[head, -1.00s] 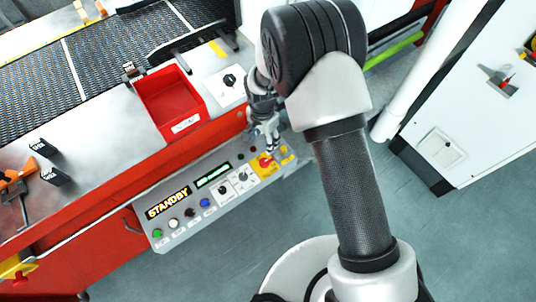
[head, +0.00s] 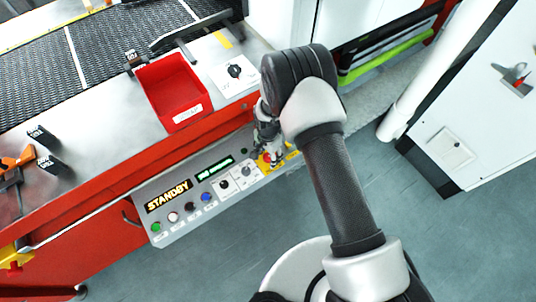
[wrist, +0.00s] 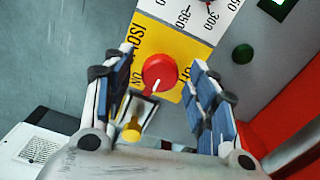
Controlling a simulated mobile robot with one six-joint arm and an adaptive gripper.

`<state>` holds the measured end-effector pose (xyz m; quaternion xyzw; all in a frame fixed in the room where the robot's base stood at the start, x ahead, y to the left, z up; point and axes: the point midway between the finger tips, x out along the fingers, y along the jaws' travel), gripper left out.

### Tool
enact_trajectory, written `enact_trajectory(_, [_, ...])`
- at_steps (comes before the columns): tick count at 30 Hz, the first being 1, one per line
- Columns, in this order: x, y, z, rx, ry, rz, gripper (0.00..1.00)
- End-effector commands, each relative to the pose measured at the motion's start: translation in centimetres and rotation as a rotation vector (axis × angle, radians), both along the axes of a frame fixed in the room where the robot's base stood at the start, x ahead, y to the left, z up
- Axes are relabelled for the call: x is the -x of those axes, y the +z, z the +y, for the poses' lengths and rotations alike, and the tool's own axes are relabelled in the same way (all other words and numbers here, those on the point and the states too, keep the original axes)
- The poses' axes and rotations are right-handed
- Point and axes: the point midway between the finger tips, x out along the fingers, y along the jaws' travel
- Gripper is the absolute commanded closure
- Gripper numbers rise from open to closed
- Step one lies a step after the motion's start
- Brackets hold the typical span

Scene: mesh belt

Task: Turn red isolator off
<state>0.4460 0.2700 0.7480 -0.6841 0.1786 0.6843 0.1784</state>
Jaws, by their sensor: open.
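The red isolator (wrist: 160,72) is a round red knob on a yellow plate (wrist: 150,33) marked ISO and ON. Its white mark points toward the bottom of the wrist view, near the ON lettering. In the head view the red isolator (head: 267,158) is mostly hidden by my gripper (head: 272,160). In the wrist view my gripper (wrist: 162,62) is open, one finger on each side of the knob with visible gaps. I cannot tell how far above the plate the fingertips are.
A yellow-ended piece (wrist: 131,133) sits beside the knob between the fingers. A red bin (head: 170,92) stands on the belt's ledge above. A white cabinet (head: 480,120) stands to the right.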

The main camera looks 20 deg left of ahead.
Motion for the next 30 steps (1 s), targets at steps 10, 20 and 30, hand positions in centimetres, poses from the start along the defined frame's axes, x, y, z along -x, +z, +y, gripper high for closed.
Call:
enact_trajectory(10, [-0.02, 0.04, 0.01, 0.0, 0.0, 0.0, 0.57])
enact_trajectory(20, [-0.02, 0.05, 0.01, 0.0, 0.0, 0.0, 0.79])
enact_trajectory(30, [-0.01, 0.04, 0.0, 0.0, 0.006, 0.0, 0.91])
